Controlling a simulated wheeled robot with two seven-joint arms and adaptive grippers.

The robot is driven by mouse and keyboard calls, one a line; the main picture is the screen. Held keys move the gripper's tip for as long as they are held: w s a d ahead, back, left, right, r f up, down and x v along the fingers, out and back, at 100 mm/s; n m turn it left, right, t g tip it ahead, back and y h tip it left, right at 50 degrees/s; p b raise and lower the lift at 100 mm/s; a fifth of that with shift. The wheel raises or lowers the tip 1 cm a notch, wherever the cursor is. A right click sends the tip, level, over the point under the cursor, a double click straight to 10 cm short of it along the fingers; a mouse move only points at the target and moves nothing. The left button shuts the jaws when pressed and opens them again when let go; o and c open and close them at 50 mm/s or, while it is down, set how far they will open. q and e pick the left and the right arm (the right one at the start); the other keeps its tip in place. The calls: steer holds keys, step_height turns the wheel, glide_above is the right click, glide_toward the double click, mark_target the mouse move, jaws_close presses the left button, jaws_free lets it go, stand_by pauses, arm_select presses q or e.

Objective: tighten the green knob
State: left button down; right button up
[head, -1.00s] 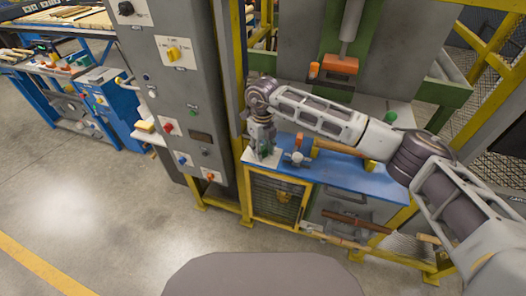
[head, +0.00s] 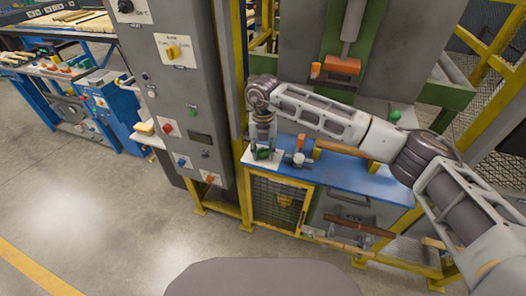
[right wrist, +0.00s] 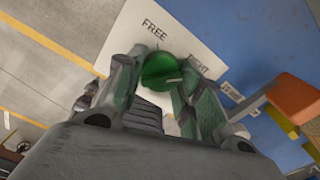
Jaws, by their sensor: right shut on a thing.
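The green knob (right wrist: 160,70) sits on a white plate (right wrist: 205,29) marked FREE and TIGHT. Its pale pointer line points right in the right wrist view, towards the side of the partly covered TIGHT label. My right gripper (right wrist: 152,80) is shut on the knob, one finger on each side, pointing down at the plate. In the head view the knob (head: 263,154) shows as a small green patch between the fingers of the right gripper (head: 264,152). My left gripper is not in view.
The plate lies on a blue bench top (head: 340,178) at its left end. A grey control cabinet (head: 185,100) stands close to the left. An orange block (right wrist: 296,98) is to the right in the wrist view. A wooden bar (head: 340,148) lies behind my forearm.

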mark_target(263, 150)
steer(key=shift+o, duration=0.2)
steer(key=shift+c, duration=0.2)
steer(key=o, duration=1)
steer(key=shift+o, duration=0.2)
step_height(263, 150, up, 12)
stand_by(0.7)
